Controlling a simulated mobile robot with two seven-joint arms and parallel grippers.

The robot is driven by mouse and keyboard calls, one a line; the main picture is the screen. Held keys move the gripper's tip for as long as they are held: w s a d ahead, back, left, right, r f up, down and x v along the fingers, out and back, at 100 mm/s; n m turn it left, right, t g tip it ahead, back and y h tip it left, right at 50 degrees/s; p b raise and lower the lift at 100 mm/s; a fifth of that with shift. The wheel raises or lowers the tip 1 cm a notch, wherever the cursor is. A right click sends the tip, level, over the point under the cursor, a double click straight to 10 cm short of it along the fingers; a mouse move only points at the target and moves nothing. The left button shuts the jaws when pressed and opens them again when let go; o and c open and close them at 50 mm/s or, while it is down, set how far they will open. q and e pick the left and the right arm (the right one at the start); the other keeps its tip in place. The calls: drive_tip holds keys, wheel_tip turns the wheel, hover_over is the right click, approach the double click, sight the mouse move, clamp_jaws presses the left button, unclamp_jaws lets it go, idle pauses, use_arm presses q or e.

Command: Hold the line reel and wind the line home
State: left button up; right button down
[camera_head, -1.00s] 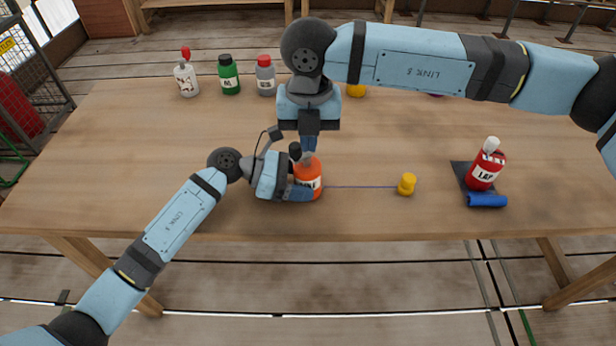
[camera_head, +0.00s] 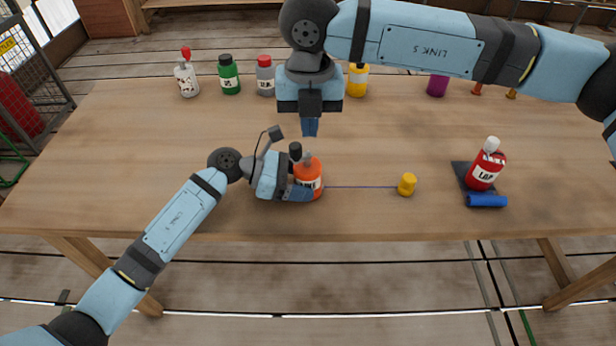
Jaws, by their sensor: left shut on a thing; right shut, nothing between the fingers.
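The line reel is an orange bottle-like body (camera_head: 311,172) with a white label and a grey top, standing upright on the table. A thin blue line (camera_head: 360,187) runs from it to the right, to a small yellow piece (camera_head: 407,184) lying on the table. My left gripper (camera_head: 302,184) is shut on the orange reel from the left, low on its body. My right gripper (camera_head: 310,127) points down above and behind the reel, shut and empty, apart from the reel's top.
A red bottle (camera_head: 485,166) with a white cap stands on a dark pad (camera_head: 461,173) at the right, with a blue roll (camera_head: 487,200) in front. White (camera_head: 186,77), green (camera_head: 229,76), grey (camera_head: 265,77), yellow (camera_head: 357,80) and purple (camera_head: 437,85) bottles stand at the back.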

drive_tip(key=r+n, duration=0.2)
drive_tip(key=n, duration=0.4)
approach(308, 179)
drive_tip(key=shift+s+d, duration=0.25)
drive_tip(key=shift+d, duration=0.45)
idle(1.7)
drive_tip(key=shift+f, duration=1.45)
drive_tip(key=shift+w+a, duration=0.1)
drive_tip(key=shift+a, duration=0.1)
